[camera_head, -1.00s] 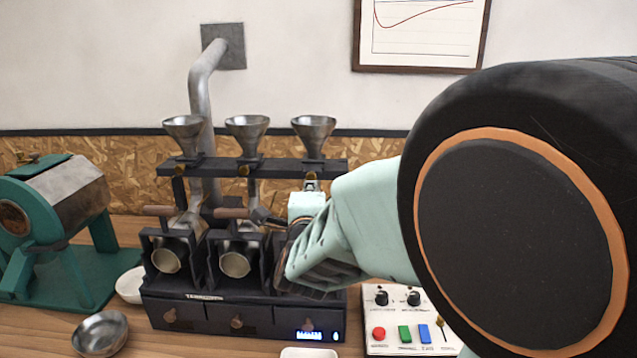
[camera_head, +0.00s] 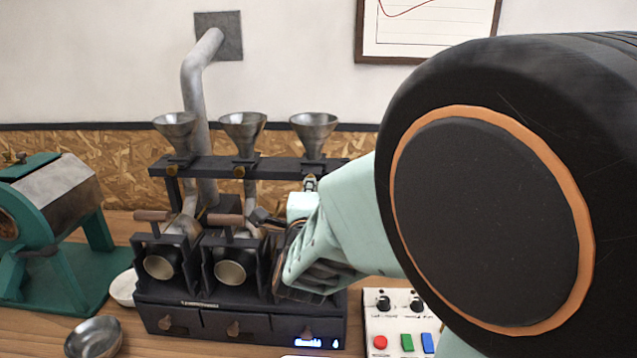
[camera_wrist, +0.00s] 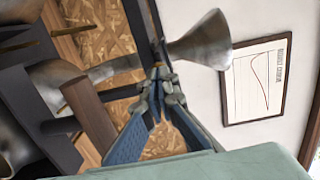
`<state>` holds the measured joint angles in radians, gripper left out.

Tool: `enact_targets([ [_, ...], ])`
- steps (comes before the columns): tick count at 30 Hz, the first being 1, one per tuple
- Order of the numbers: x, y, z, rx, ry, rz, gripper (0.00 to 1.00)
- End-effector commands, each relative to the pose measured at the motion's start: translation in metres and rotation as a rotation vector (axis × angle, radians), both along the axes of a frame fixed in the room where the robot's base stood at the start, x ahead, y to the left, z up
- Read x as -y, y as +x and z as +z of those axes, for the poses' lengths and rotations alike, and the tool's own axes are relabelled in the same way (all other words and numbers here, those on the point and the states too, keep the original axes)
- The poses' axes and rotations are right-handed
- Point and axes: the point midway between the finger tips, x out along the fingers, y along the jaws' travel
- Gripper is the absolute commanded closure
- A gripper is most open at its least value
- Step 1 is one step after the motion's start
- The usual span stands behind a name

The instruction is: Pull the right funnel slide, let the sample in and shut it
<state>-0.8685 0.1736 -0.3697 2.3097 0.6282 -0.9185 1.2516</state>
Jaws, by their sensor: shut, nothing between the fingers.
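The right metal funnel (camera_head: 313,132) stands on the black crossbar (camera_head: 210,167) of the sample roaster. It also shows, turned sideways, in the wrist view (camera_wrist: 203,42). My gripper (camera_head: 310,184) is just below this funnel at the crossbar. In the wrist view its fingertips (camera_wrist: 160,74) are together beside the crossbar and the funnel neck, with nothing seen between them. The right slide's knob is hidden behind the fingertips or too small to make out. Brass knobs show under the left funnel (camera_head: 175,132) and the middle funnel (camera_head: 243,131). My arm hides most of the right roasting drum.
A green roaster (camera_head: 55,230) stands at the left. A metal bowl (camera_head: 94,338) and a white bowl (camera_head: 123,287) lie near it. A button panel (camera_head: 388,322) stands right of the sample roaster, partly behind my arm. Wooden handles (camera_head: 225,220) stick out above the drums.

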Motion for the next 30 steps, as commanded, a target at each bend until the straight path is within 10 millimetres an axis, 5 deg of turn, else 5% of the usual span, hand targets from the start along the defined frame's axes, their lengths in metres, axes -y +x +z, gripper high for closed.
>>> enact_targets([
  [12, 0.002, 0.039, -0.002, 0.000, 0.001, -0.001, 1.00],
  [30, 0.003, 0.042, 0.001, 0.004, 0.001, -0.001, 1.00],
])
